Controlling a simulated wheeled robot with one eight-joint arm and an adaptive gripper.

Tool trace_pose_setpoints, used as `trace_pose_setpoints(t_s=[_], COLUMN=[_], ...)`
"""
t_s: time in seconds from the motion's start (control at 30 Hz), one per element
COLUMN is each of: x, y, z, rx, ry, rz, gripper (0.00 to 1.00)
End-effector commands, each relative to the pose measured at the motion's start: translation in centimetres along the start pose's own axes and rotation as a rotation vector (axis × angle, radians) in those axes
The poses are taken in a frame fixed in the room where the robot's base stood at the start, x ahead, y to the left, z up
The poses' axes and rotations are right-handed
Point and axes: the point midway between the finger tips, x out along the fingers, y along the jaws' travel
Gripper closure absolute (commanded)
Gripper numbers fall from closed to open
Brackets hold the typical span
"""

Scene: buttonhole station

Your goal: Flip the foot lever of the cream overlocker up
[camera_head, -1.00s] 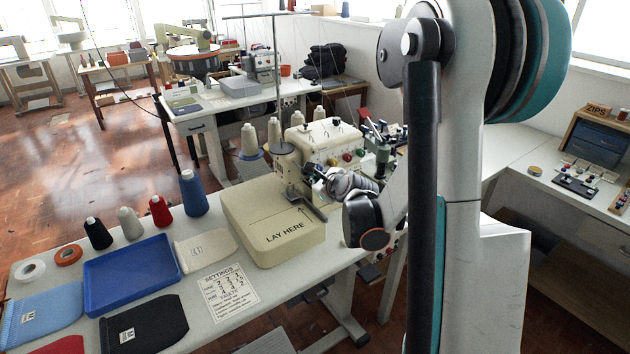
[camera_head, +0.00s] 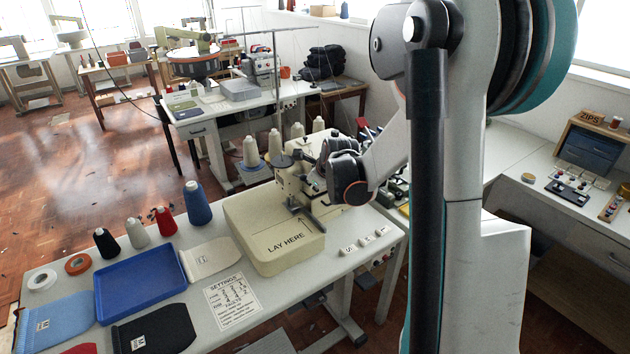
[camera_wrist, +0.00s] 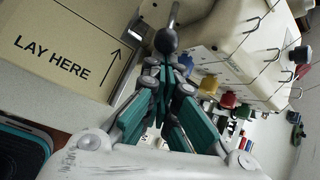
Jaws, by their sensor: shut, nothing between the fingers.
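The cream overlocker (camera_head: 290,185) stands on the near table, partly hidden by my arm in the head view. In the wrist view its body (camera_wrist: 225,35) fills the upper right, with coloured dials along it. A lever with a black ball knob (camera_wrist: 166,40) and a metal rod shows at top centre of the wrist view. My gripper (camera_wrist: 172,68) is shut and empty, its teal-padded fingers pointing at the knob, with the tips just below it in the picture. I cannot tell whether they touch. In the head view the fingers are mostly hidden behind my wrist.
A cream "LAY HERE" block (camera_head: 255,232) adjoins the overlocker. A blue tray (camera_head: 140,285), thread cones (camera_head: 197,205), pouches and a settings card (camera_head: 232,300) lie on the table's left. Small labelled blocks (camera_head: 367,240) stand at the right edge.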

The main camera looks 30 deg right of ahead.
Motion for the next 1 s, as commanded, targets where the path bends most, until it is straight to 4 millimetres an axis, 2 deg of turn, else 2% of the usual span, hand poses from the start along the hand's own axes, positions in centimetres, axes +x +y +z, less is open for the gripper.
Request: trace_pose_setpoints(t_s=[0.03,0.3,0.57,1.0], x=[-0.7,-1.6,-1.3,-2.5], y=[-0.5,-1.4,-1.2,-1.8], z=[0.9,2.5,2.0,2.8], rx=[-0.009,-0.044,-0.041,-0.041], ry=[0.039,0.252,0.241,0.240], rz=[0.020,0.121,0.116,0.115], gripper=[1.00,1.00,1.00,1.00])
